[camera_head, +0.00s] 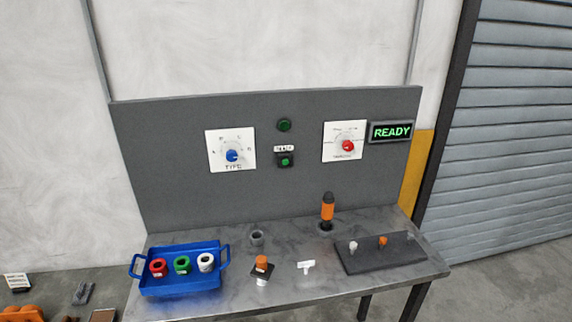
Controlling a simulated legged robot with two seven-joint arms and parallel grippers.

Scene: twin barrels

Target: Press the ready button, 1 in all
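The green ready button (285,161) sits in a small dark box with a white label above it. It is in the middle of the grey upright panel (180,192) behind the table. A lit display (391,132) at the panel's right edge reads READY in green. A round green lamp or button (284,125) is above the labelled box. Neither of my grippers is in view, and nothing covers the button.
A metal table (240,293) stands before the panel. It holds a blue tray (180,291) with three coloured rings, a dark board (372,261) with pegs, and an upright orange-and-black piece (327,209). Dials with blue (232,156) and red (348,146) knobs flank the button.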

